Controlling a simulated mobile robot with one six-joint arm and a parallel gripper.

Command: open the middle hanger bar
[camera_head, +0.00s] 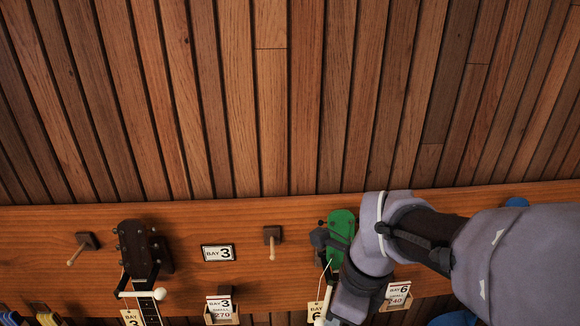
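A dark ukulele headstock (131,246) hangs at the left, with a white hanger bar (140,294) with a round knob lying across the front of its neck. A green headstock (341,232) hangs near the middle, partly hidden by my arm. A pale piece (320,319) shows at the bottom edge below it; I cannot tell whether it is that hanger's bar. My arm comes in from the right and bends down in front of the green headstock.
Blue parts (516,202) show behind my arm at the right. The upper wall is clear.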

